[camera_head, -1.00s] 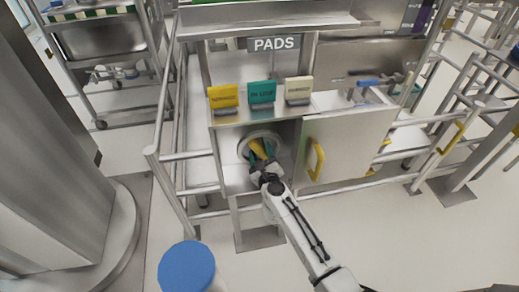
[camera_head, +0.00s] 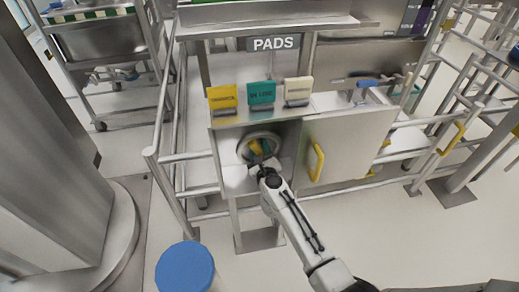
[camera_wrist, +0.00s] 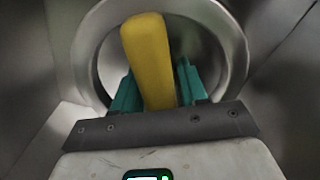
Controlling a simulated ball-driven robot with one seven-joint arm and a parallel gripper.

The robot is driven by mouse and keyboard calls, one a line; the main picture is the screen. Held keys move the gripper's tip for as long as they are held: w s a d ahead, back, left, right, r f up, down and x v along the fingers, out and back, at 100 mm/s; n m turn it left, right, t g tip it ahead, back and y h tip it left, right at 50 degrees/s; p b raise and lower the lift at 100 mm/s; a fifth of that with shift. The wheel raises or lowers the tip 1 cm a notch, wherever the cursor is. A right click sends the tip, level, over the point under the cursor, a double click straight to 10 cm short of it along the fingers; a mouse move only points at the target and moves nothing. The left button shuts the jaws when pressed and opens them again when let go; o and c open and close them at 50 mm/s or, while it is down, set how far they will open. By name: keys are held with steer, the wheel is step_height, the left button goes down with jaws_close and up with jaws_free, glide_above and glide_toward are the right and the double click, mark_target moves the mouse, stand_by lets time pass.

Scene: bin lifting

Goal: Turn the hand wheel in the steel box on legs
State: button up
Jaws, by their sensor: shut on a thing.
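The steel box (camera_head: 228,168) on legs is open at the front. Its door (camera_head: 345,140), with a yellow handle (camera_head: 316,162), stands swung out to the right. Inside is the hand wheel, a round steel rim (camera_head: 243,146) with a yellow grip bar (camera_head: 255,147). In the wrist view the rim (camera_wrist: 236,60) surrounds the upright-looking yellow bar (camera_wrist: 147,60). My gripper (camera_head: 262,155) reaches into the box. Its teal fingers (camera_wrist: 152,92) lie on both sides of the bar, shut on it. The bar's lower end is hidden behind my gripper's palm.
Yellow, teal and cream pad holders (camera_head: 261,93) stand on the box top under a PADS sign (camera_head: 273,43). Steel rails (camera_head: 163,135) flank the box on the left. A blue-topped drum (camera_head: 186,268) stands at the front left. Open floor (camera_head: 420,245) lies front right.

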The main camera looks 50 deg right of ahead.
jaws_close()
